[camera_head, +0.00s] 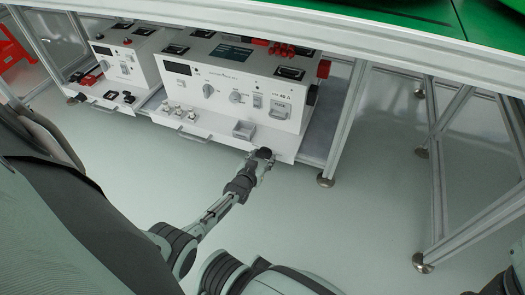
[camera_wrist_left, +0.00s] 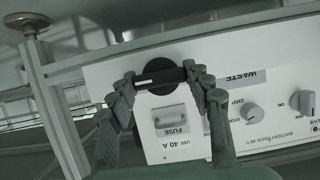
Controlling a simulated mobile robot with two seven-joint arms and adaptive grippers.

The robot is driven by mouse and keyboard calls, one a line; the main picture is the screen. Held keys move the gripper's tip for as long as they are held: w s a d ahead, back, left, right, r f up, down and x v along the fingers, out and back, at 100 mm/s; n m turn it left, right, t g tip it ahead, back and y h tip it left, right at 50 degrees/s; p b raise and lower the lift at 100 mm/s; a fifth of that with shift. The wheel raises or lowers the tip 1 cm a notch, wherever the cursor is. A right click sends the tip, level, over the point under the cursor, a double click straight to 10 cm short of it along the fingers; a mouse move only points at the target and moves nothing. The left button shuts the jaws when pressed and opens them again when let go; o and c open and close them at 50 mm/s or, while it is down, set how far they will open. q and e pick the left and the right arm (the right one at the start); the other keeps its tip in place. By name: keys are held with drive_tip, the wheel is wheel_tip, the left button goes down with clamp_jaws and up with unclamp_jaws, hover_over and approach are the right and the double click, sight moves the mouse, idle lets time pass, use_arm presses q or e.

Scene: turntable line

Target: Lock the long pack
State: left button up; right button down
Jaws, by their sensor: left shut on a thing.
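The long pack (camera_head: 232,78) is a white box with dials, switches and a fuse handle on its front. It sits on a low shelf under the bench, on a white tray with a front lip (camera_head: 215,140). My left gripper (camera_head: 262,155) is at the right end of that lip. In the left wrist view, its two fingers (camera_wrist_left: 160,78) are shut on a black round knob (camera_wrist_left: 155,87) with a bar across it, beside the pack's panel (camera_wrist_left: 240,105). The fingers hide part of the knob.
A shorter white pack (camera_head: 122,62) stands to the left on the shelf. A bench leg (camera_head: 347,115) with a foot is close to the right of my left gripper. The green bench top (camera_head: 400,18) is above. The floor (camera_head: 350,220) in front is clear.

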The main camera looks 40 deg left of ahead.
use_arm(q)
drive_tip(key=o, duration=1.2)
drive_tip(key=shift+c, duration=0.2)
drive_tip(key=v, duration=1.2)
